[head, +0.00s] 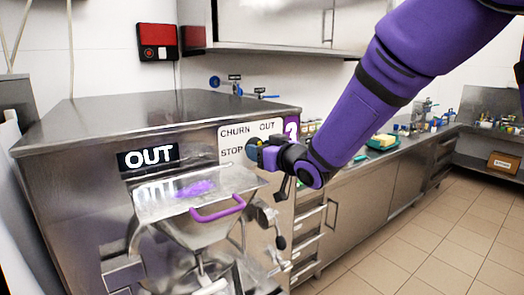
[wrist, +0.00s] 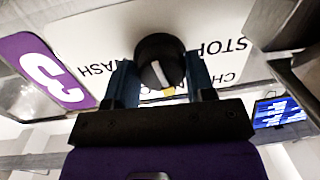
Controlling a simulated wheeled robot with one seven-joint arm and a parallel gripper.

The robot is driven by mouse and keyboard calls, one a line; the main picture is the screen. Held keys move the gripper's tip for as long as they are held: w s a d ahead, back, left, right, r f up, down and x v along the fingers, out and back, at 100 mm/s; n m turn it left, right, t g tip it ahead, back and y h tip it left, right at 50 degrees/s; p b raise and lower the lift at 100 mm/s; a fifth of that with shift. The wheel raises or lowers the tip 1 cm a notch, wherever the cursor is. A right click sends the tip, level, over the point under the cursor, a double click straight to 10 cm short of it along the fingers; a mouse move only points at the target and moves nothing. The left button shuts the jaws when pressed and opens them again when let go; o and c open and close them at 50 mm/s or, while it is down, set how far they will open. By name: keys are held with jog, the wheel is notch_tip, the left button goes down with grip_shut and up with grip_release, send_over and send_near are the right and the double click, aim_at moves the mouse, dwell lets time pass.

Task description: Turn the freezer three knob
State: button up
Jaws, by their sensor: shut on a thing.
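The freezer three knob (wrist: 160,60) is round and black with a white pointer line, on a white label plate (wrist: 100,35) in the wrist view. The pointer line is toward the lower part of that picture, tilted slightly. STOP, WASH and part of another word show upside down on the plate; some lettering is hidden by my gripper. My gripper (wrist: 160,82) is shut on the knob, one finger on each side. In the head view my gripper (head: 262,153) is at the label plate (head: 230,135) on the freezer front, and hides most of the knob.
A purple number 3 plate (head: 291,128) is beside the label. The steel freezer (head: 90,180) has an OUT sign, a tilted tray (head: 160,205) with a purple handle (head: 218,209) and a lever (head: 275,235) below my gripper. A counter (head: 350,175) runs right; the tiled floor is clear.

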jog(key=shift+s+a+n+t+h, duration=0.1)
jog(key=shift+n+t+h, duration=0.3)
jog(key=shift+n, duration=3.2)
jog(key=shift+a+n+t+h, duration=0.15)
jog(key=shift+n+h, duration=0.45)
jog(key=shift+n, duration=3)
jog(key=o, duration=0.9)
jog(key=shift+d, duration=0.1)
jog(key=v, duration=1)
jog(key=shift+s, duration=0.25)
jog(key=shift+d, duration=0.1)
